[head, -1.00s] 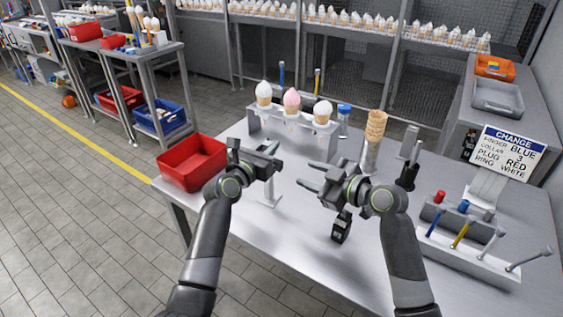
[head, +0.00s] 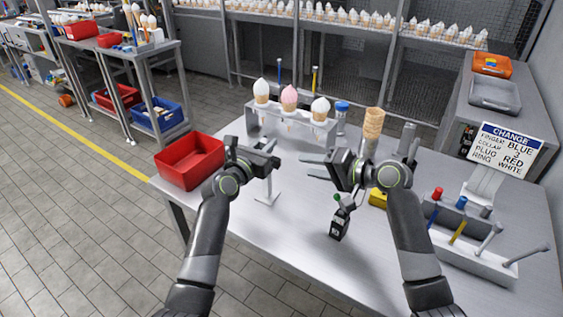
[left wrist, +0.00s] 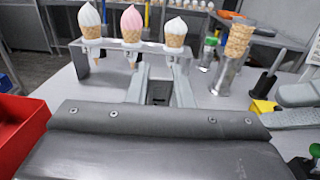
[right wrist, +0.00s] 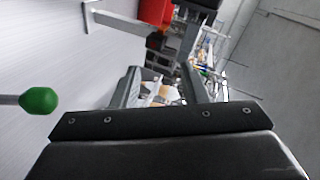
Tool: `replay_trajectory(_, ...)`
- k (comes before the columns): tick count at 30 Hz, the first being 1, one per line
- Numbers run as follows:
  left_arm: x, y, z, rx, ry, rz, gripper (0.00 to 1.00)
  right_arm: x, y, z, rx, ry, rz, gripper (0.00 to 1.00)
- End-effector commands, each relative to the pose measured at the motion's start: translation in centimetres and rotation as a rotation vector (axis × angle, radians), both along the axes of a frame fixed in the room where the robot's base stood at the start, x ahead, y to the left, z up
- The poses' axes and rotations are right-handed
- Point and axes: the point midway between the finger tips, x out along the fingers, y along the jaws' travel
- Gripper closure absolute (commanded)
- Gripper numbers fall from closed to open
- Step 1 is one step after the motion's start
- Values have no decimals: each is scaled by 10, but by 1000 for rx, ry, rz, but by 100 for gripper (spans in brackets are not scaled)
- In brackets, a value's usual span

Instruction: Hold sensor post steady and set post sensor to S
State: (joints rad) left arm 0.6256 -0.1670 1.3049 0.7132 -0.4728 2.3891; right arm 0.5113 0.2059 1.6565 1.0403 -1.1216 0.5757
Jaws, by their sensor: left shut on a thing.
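The sensor post (head: 268,190) is a thin pale upright on a flat foot, on the table left of centre. My left gripper (head: 270,155) is shut on its upper part, and the gripper hides the top. In the left wrist view a small dark part (left wrist: 159,92) shows between the fingers; I cannot read any setting on it. The post's pale foot and stem (right wrist: 113,20) show at the top left of the right wrist view. My right gripper (head: 312,166) is open and empty, to the right of the post, its fingers pointing left toward it, apart from it.
A rack with three cones (head: 290,126) stands behind. A red bin (head: 190,162) is at left. A black device (head: 340,224) with a green knob (head: 337,197) and a yellow block (head: 377,198) sit near my right arm. A sign (head: 507,150) and tool holder (head: 480,248) are at right.

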Motion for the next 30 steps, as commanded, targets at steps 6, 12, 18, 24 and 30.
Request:
replay_trajectory(6, 0, 0, 0, 1, 1, 0, 100, 2, -4, 1, 194, 281, -85, 60)
replay_trajectory(12, 0, 0, 0, 1, 1, 0, 100, 3, -7, 3, 371, 545, -170, 60)
replay_trajectory(18, 0, 0, 0, 1, 1, 0, 100, 4, -11, 5, 543, 810, -265, 60)
replay_trajectory(24, 0, 0, 0, 1, 1, 0, 100, 5, -15, 8, 708, 1071, -367, 60)
replay_trajectory(30, 0, 0, 0, 1, 1, 0, 100, 6, -19, 10, 854, 1306, -467, 60)
